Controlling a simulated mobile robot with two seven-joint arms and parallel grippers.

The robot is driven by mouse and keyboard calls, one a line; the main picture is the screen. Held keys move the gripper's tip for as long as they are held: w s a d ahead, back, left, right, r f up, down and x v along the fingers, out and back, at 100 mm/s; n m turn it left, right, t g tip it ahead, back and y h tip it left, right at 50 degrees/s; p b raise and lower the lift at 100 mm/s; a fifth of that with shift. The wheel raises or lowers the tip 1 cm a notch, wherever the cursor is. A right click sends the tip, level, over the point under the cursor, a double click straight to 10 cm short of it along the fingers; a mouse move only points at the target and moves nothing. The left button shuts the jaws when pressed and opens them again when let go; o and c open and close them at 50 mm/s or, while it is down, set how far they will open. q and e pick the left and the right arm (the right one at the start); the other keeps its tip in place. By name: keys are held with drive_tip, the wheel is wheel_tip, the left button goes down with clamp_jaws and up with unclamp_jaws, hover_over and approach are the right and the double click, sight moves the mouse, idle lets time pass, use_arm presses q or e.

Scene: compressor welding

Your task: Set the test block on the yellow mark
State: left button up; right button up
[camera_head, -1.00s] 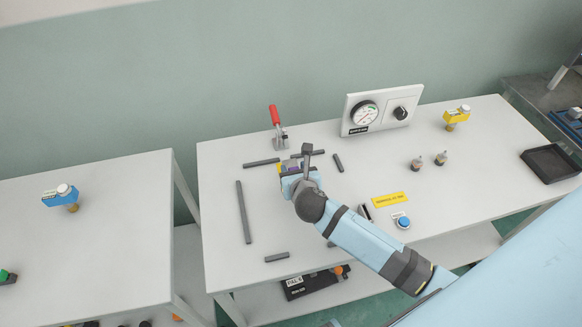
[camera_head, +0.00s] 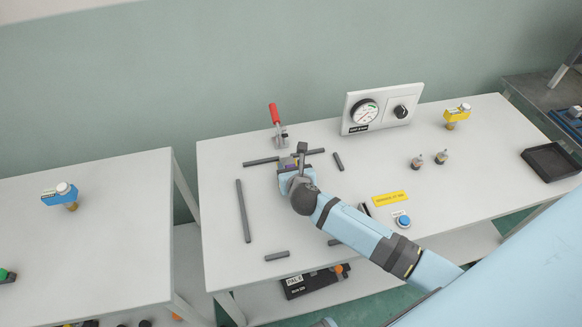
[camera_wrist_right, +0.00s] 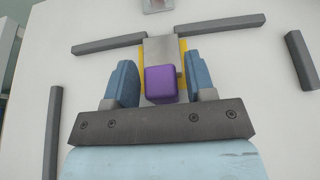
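A purple block (camera_wrist_right: 160,84) shows between the fingers of my right gripper (camera_wrist_right: 164,84) in the right wrist view. A grey metal piece (camera_wrist_right: 160,50) lies just beyond it; whether the two are joined I cannot tell. Yellow strips of the mark (camera_wrist_right: 182,55) show along both sides of the grey piece. The two blue fingers stand apart, with a visible gap to the purple block on each side. In the head view my right gripper (camera_head: 292,172) is low over the table behind the red-handled clamp's front side, largely hiding the block. My left gripper is not in view.
Dark grey bars (camera_head: 243,211) lie around the mark. The red-handled clamp (camera_head: 277,125) stands behind it. The table's front left is mostly clear.

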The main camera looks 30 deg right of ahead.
drive_tip(key=o, duration=0.3)
drive_tip(key=shift+r, duration=0.25)
drive_tip(key=v, duration=1.1)
drive_tip(key=shift+s+a, duration=0.15)
drive_tip(key=shift+s, duration=0.25)
drive_tip(key=shift+s+r, duration=0.1)
